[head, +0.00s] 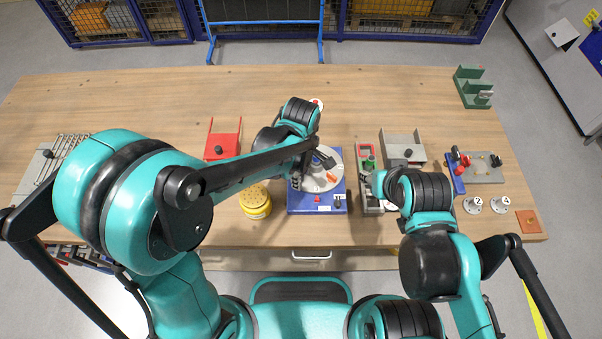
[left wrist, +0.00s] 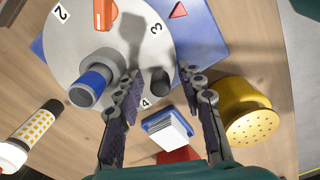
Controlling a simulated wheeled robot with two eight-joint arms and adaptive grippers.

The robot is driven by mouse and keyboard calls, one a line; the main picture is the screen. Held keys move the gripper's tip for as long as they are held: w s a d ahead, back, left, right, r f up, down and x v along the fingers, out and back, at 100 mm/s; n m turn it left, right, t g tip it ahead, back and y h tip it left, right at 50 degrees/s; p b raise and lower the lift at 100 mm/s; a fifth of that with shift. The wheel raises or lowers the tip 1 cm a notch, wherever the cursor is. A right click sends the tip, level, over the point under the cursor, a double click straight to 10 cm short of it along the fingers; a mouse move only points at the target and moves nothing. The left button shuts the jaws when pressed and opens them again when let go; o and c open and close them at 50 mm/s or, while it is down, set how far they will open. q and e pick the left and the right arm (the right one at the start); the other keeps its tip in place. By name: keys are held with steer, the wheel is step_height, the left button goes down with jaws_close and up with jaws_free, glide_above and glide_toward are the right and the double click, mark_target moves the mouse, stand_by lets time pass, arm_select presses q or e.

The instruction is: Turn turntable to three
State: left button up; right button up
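The turntable (left wrist: 75,62) is a grey disc on a blue base (head: 330,202). In the left wrist view it carries the numbers 2, 3 and 4, an orange block (left wrist: 104,14), a blue-and-grey cylinder (left wrist: 92,88) and a dark round post or socket (left wrist: 160,80). A red triangle (left wrist: 179,10) marks the base, with the 3 near it but slightly offset. My left gripper (left wrist: 163,92) is open at the disc's edge, its fingers apart on either side of the dark post. In the head view my left arm partly covers the disc. My right gripper (head: 378,184) is mostly hidden under its arm.
A yellow perforated can (left wrist: 248,110) stands close beside my left gripper; a blue box with white cards (left wrist: 170,130) is nearby. A red holder (head: 222,145) is behind left. A grey fixture (head: 403,148) stands to the right. The table's back left is clear.

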arm_select(q)
steer(key=shift+r, duration=0.1)
step_height(320, 180, up, 12)
stand_by(0.4)
steer(key=shift+a, duration=0.1)
steer(key=s+a+m+t, duration=0.3)
steer(key=a+m, duration=0.3)
steer(key=a, duration=0.3)
steer(key=s+a+m+t, duration=0.4)
steer(key=a+m, duration=0.3)
steer(key=a, duration=0.2)
steer(key=shift+s+f+m+b, duration=0.2)
steer(key=shift+f+m+b, duration=0.1)
steer(key=shift+b, duration=0.1)
steer(key=shift+o, duration=0.4)
steer(key=shift+d, duration=0.1)
stand_by(0.6)
